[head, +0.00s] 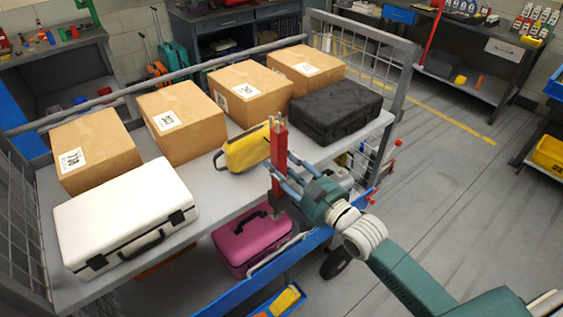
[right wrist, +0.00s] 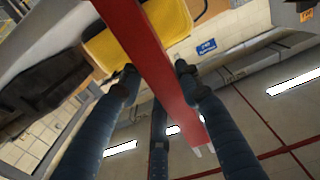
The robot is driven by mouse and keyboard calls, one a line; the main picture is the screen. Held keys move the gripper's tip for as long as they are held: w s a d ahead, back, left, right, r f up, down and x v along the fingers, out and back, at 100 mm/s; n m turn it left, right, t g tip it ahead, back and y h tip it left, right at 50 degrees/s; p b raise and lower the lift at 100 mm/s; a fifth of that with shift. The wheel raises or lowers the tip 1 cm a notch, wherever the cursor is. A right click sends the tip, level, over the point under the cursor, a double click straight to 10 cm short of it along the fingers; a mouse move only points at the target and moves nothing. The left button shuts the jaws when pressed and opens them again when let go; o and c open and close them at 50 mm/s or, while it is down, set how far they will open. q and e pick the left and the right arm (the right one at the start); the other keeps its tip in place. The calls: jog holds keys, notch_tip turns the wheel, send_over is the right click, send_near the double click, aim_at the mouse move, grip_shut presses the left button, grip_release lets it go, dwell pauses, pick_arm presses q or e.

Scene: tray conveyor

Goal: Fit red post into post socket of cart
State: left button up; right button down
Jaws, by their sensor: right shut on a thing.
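The red post (head: 279,150) stands near upright at the front edge of the cart (head: 225,205), with pale prongs at its top. My right gripper (head: 280,176) is shut on the post from the right, around its lower part. In the right wrist view the post (right wrist: 165,70) runs diagonally between the fingers of the gripper (right wrist: 156,74). My left gripper is out of view.
On the cart's top are several cardboard boxes (head: 181,118), a white case (head: 125,215), a black case (head: 336,108) and a yellow case (head: 243,152) close behind the post. A magenta case (head: 250,240) sits below. The floor (head: 440,190) to the right is clear.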

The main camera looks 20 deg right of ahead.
jog(key=shift+f+b, duration=0.75)
jog(key=shift+f, duration=0.45)
jog(key=c, duration=1.2)
grip_release()
jog(key=shift+o, duration=0.4)
jog(key=shift+f, duration=0.15)
jog(key=shift+s, duration=0.1)
jog(key=shift+s+d, duration=0.1)
jog(key=shift+s, duration=0.15)
jog(key=v, duration=1.1)
jog(key=shift+s, duration=0.2)
